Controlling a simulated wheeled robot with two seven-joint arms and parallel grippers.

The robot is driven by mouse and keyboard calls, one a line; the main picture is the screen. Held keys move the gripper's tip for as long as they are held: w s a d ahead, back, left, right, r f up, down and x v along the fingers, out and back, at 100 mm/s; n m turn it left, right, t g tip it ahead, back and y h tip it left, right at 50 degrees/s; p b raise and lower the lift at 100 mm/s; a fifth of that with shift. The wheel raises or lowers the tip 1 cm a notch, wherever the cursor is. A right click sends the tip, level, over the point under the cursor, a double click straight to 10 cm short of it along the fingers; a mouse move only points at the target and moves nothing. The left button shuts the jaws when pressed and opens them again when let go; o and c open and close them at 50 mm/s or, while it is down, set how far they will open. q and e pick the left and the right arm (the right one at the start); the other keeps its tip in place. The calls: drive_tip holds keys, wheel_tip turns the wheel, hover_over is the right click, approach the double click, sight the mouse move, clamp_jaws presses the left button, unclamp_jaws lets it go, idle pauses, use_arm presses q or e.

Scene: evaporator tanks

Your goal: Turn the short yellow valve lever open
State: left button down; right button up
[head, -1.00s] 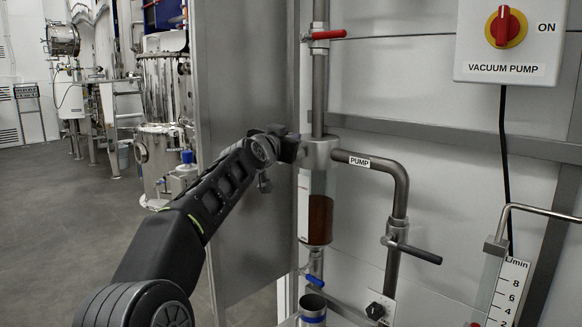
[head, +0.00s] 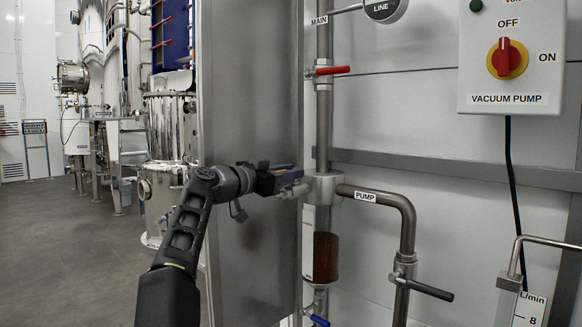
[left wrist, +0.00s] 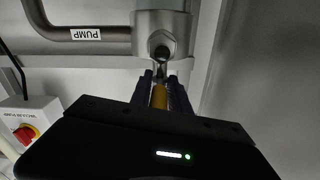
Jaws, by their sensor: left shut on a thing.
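The short yellow valve lever (left wrist: 159,95) shows in the left wrist view, between the two fingers of my left gripper (left wrist: 161,86). The lever comes out of a steel valve body (left wrist: 161,32) joined to the pipe labelled PUMP. In the head view my left gripper (head: 292,180) reaches in from the left to the valve body (head: 323,187), and its fingers are shut on the lever. A little yellow shows there; most of the lever is hidden by the gripper. My right gripper is in neither view.
A red lever (head: 332,70) sits on the MAIN pipe above. A black lever (head: 430,289) is on the lower PUMP pipe. A vacuum pump box (head: 511,60) hangs at upper right. A steel panel (head: 250,130) stands close behind my left arm.

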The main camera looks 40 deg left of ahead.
use_arm(q)
drive_tip(key=shift+a+f, duration=0.1)
drive_tip(key=shift+f, duration=0.3)
drive_tip(key=c, duration=1.5)
unclamp_jaws()
drive_tip(key=shift+s+a+r, duration=0.1)
drive_tip(key=shift+s+r, duration=0.05)
drive_tip(key=shift+s, duration=0.1)
drive_tip(key=shift+o, duration=0.8)
drive_tip(key=shift+r, duration=0.1)
drive_tip(key=shift+s, duration=0.2)
drive_tip(key=s+b, duration=0.4)
drive_tip(key=s, duration=0.3)
drive_tip(key=shift+a, duration=0.35)
drive_tip(key=shift+s, duration=0.15)
